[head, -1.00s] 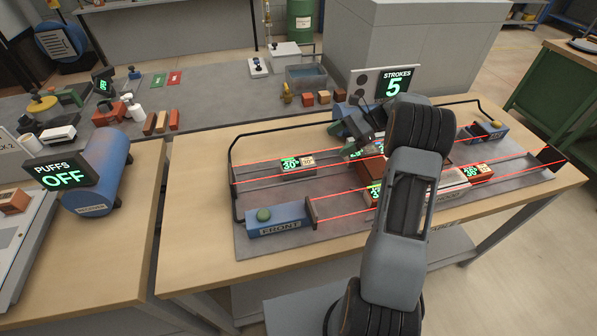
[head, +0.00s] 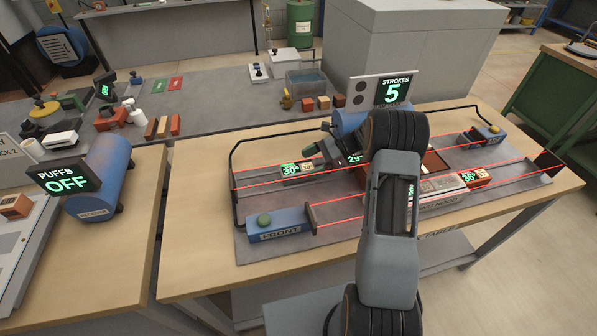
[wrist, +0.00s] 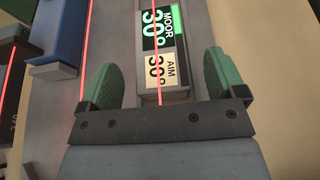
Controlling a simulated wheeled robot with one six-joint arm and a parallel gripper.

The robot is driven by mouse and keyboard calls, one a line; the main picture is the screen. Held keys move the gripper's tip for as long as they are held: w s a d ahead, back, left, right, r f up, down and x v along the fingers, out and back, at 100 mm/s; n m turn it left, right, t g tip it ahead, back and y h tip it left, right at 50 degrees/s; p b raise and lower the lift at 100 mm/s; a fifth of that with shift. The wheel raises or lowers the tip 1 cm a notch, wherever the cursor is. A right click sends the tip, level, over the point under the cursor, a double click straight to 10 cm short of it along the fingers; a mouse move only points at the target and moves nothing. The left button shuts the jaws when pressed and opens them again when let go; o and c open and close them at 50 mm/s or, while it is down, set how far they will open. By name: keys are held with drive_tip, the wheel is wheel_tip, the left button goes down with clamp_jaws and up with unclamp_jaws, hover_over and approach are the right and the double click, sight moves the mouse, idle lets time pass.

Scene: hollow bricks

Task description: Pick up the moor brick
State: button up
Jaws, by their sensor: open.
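The moor brick is a small grey block with a green "MOOR 30°" display (wrist: 154,28) and a cream "AIM 30°" label on top. In the head view the moor brick (head: 291,169) lies on the rear left part of the grey fixture. My gripper (wrist: 160,68) is open, with green finger pads either side of the brick's AIM end as seen in the wrist view. Nothing is held. Whether the pads reach down to the brick's height cannot be told. In the head view my gripper (head: 322,152) shows just right of the moor brick, partly hidden by my arm.
Red beam lines run along the fixture (head: 262,212), one crossing over the moor brick in the wrist view. A blue "FRONT" box (head: 277,222) stands at front left. Another display block (head: 476,178) sits at right. A black rail frame (head: 234,190) borders the left side.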

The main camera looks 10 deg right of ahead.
sight(301, 167)
drive_tip(key=shift+p+x, duration=0.3)
drive_tip(key=shift+x, duration=1.45)
drive_tip(key=shift+c, duration=0.2)
drive_tip(key=c, duration=1.2)
drive_tip(key=shift+c, duration=0.4)
drive_tip(key=shift+r, duration=0.1)
